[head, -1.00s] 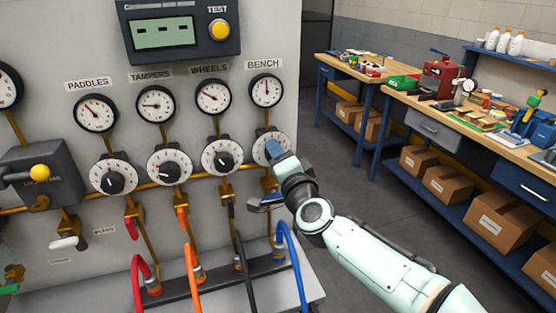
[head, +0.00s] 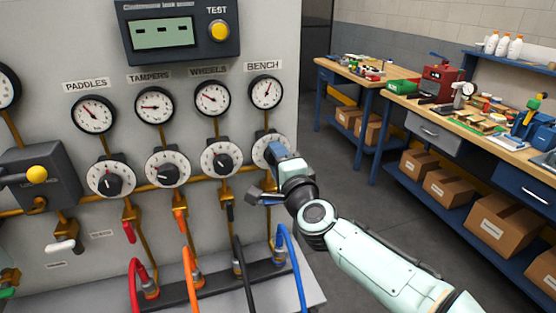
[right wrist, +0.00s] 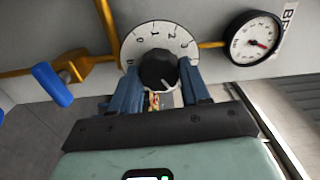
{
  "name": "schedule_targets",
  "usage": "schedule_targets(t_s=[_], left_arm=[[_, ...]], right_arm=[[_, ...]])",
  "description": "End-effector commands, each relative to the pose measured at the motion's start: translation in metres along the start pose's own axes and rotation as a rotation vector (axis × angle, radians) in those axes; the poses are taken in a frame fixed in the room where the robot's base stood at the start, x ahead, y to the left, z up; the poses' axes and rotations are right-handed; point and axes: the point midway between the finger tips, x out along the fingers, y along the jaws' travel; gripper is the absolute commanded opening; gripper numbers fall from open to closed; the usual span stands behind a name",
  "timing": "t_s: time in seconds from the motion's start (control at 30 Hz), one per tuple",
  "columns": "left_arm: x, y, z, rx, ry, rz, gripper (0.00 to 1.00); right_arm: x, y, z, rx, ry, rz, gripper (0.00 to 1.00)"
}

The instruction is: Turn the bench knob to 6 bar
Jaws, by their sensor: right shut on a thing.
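The bench knob's white dial (head: 261,147) is under the BENCH label (head: 263,66) on the grey panel, mostly hidden by my right gripper (head: 278,152) in the head view. In the right wrist view the black knob (right wrist: 157,68) sits between the two blue fingers of my right gripper (right wrist: 159,78), which is shut on it. The dial (right wrist: 140,45) shows there with low digits. The bench gauge (head: 266,92) above has its needle up and slightly right; it also shows in the right wrist view (right wrist: 252,38). My left gripper is not in view.
Similar knobs for wheels (head: 221,158), tampers (head: 167,168) and paddles (head: 110,178) stand left of it. Coloured hoses, such as the blue one (head: 295,262), hang below. A workbench (head: 470,125) stands to the right, with grey floor (head: 350,215) free between.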

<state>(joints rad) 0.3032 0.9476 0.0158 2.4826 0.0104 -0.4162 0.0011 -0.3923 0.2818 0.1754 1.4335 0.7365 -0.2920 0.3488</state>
Motion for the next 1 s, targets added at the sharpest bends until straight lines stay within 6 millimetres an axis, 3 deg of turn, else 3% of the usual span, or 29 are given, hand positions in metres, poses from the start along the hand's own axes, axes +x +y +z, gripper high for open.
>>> schedule_targets(t_s=[0.07, 0.1, 0.17, 0.2, 0.57, 0.77, 1.0], left_arm=[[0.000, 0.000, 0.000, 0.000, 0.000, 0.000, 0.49], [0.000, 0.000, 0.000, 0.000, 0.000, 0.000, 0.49], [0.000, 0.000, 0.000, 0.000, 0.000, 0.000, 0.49], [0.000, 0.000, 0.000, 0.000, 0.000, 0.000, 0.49], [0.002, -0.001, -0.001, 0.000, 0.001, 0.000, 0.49], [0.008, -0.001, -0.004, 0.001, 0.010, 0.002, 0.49], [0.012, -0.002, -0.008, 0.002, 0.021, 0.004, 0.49]], right_arm=[[0.000, 0.001, 0.000, -0.001, -0.001, 0.001, 0.16], [0.000, 0.001, 0.000, -0.001, -0.001, 0.001, 0.49], [0.000, 0.001, 0.000, -0.001, -0.001, 0.001, 0.69], [0.000, 0.001, 0.000, -0.001, -0.001, 0.001, 0.72], [-0.006, -0.001, 0.000, -0.002, 0.000, -0.001, 0.72], [-0.039, 0.000, -0.001, -0.004, 0.000, -0.002, 0.72], [-0.093, 0.000, -0.001, -0.003, 0.000, -0.001, 0.72]])
